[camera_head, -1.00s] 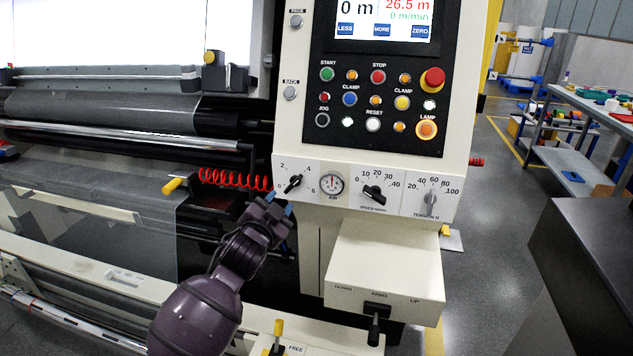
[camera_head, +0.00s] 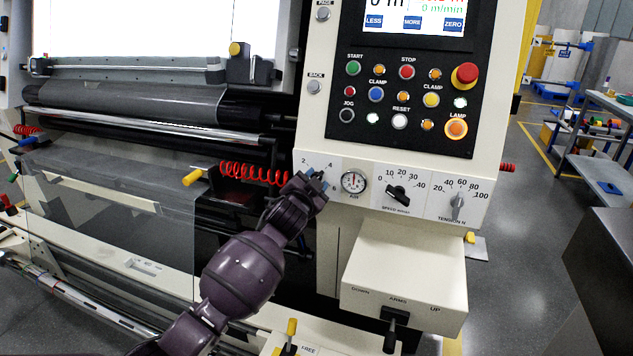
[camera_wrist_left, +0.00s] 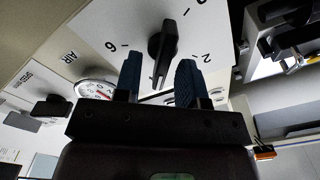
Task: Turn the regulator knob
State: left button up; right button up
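The regulator knob (camera_head: 316,174) is a black knob on a white dial plate marked 2, 4 and 6, left of the AIR gauge (camera_head: 353,182). In the head view my left gripper (camera_head: 319,184) is in front of it and partly hides it. In the left wrist view the knob (camera_wrist_left: 163,48) shows clearly, and its narrow end reaches between the two blue fingertips of my left gripper (camera_wrist_left: 159,78). The fingers are apart, one on each side, with gaps to the knob in the picture. Whether they touch the plate cannot be told. My right gripper is not in view.
The speed knob (camera_head: 398,195) and the grey tension knob (camera_head: 458,204) sit to the right on the same panel. A box with the ARMS lever (camera_head: 392,325) juts out below. A red coiled hose (camera_head: 252,174) and a yellow-tipped handle (camera_head: 193,176) lie to the left.

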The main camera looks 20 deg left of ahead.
pick_arm(q)
jog(key=shift+w, duration=0.65)
grip_shut()
